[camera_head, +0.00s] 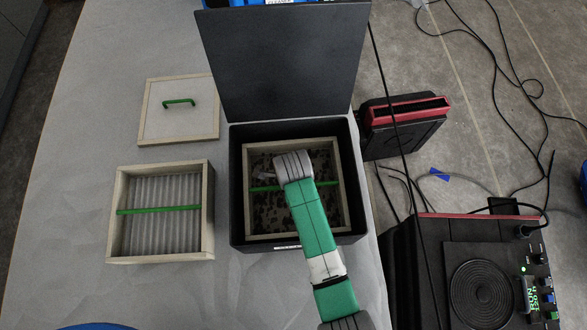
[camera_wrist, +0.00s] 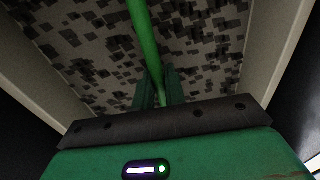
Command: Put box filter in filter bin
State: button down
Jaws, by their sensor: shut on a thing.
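A wood-framed box filter (camera_head: 247,205) with a dark-speckled face and a green bar across it sits inside an open black box (camera_head: 237,190). My gripper (camera_wrist: 160,88) is shut on the green bar (camera_wrist: 143,35) in the wrist view, above the speckled face (camera_wrist: 205,45). In the head view my arm covers part of this filter and the fingertips. A second wood-framed filter (camera_head: 160,239) with clean white pleats and a green bar lies on the table to the left. I cannot tell which container is the filter bin.
The black box's lid (camera_head: 285,65) stands open behind it. A wooden panel (camera_head: 178,122) with a green handle lies at the back left. A red-rimmed black container (camera_head: 400,125) and a black machine (camera_head: 475,275) with cables stand to the right. The table's left side (camera_head: 70,190) is clear.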

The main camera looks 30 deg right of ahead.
jog(key=c, duration=1.5)
grip_release()
jog(key=shift+f, duration=0.1)
jog(key=shift+o, duration=0.2)
notch_tip(320, 180, up, 12)
jog(key=s, duration=0.1)
jog(key=shift+s+a+r+p, duration=0.2)
jog(key=shift+a+r+p, duration=0.05)
jog(key=shift+a+p, duration=0.1)
